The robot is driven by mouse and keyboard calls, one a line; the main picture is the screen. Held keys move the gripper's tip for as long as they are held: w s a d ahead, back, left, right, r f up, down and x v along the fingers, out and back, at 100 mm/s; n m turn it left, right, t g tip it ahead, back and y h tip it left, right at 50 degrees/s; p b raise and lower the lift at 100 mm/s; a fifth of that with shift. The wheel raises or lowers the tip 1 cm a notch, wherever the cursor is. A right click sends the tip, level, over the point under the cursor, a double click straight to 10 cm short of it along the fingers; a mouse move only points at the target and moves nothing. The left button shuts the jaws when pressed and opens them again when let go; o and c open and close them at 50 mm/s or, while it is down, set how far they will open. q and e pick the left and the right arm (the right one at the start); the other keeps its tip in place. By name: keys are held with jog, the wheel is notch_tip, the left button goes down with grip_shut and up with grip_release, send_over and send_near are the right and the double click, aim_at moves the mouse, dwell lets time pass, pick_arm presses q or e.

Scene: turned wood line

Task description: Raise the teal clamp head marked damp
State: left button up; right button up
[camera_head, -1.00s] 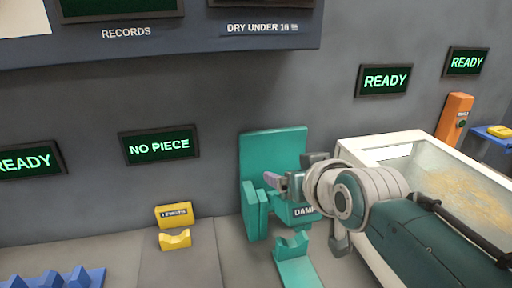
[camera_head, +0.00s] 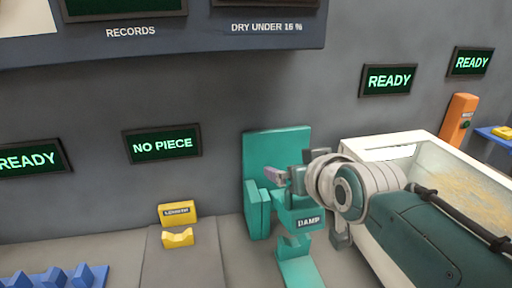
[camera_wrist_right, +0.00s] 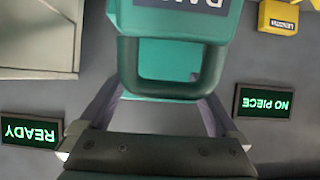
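The teal clamp head marked DAMP (camera_head: 308,222) stands in front of its teal back plate (camera_head: 276,150), above a teal cradle (camera_head: 295,268). In the right wrist view, upside down, the clamp head (camera_wrist_right: 180,24) fills the top middle, its label cut off, with a dark loop handle (camera_wrist_right: 172,88) below. My right gripper (camera_head: 280,175) is just above the label in the head view. Its fingers (camera_wrist_right: 160,105) are spread wide, with no clear grip on the handle, which hides parts of the fingertips. My left gripper is out of view.
A pale bin (camera_head: 345,152) stands right of the clamp, under my right arm. A yellow LENGTH clamp (camera_head: 178,213) and blue notched rests (camera_head: 55,278) are at left. A NO PIECE screen (camera_head: 163,145) hangs on the wall. An orange post (camera_head: 460,120) is far right.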

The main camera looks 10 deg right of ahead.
aim_at(309, 208)
jog(key=shift+s, duration=0.1)
jog(key=shift+s+r+p, duration=0.25)
jog(key=shift+s+p, duration=0.05)
jog(key=p+v, duration=0.2)
jog(key=v, duration=0.5)
jog(key=shift+s+r, duration=0.1)
jog(key=shift+s, duration=0.15)
jog(key=shift+v, duration=0.75)
